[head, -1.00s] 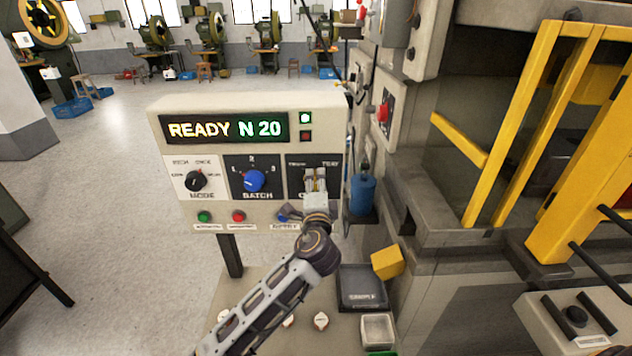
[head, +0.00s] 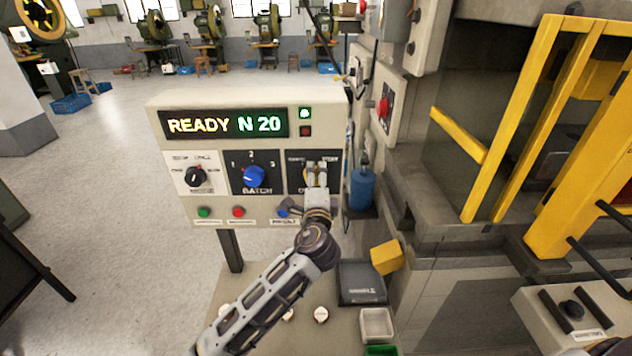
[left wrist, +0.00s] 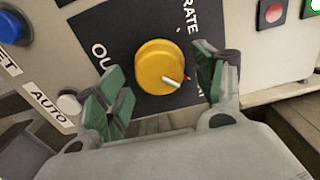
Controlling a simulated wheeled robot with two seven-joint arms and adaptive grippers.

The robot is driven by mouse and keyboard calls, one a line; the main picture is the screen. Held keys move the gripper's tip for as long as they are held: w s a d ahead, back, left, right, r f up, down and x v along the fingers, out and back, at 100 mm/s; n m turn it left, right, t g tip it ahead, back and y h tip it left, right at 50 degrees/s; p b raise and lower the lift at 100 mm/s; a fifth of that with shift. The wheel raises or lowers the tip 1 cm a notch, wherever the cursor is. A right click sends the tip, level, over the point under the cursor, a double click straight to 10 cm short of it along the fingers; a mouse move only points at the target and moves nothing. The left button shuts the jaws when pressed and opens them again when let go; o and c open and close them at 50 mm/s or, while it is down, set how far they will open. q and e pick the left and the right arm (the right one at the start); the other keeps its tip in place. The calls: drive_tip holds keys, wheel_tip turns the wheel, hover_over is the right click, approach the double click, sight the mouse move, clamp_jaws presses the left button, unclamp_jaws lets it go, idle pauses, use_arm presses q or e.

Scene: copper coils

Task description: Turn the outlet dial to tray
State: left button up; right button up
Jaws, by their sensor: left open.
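The outlet dial (left wrist: 160,68) is a round yellow knob with a white mark, on a dark plate lettered partly "OU" and "RATE". The mark lies toward the right side of the knob in the left wrist view. My left gripper (left wrist: 163,88) is open, with one green-padded finger on each side of the dial; whether the pads touch it I cannot tell. In the head view my left gripper (head: 316,174) covers most of the dial at the panel's right end. The tray label is mostly hidden by a finger in the wrist view. My right gripper is not seen.
The control panel (head: 225,100) reads "READY N 20". Beside the dial are a blue batch knob (head: 254,176) and a black mode knob (head: 195,177), with small buttons below. A blue bottle (head: 362,188) and the press stand close on the right.

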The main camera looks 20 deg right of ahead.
use_arm(q)
drive_tip(key=shift+v, duration=0.95)
drive_tip(key=v, duration=1)
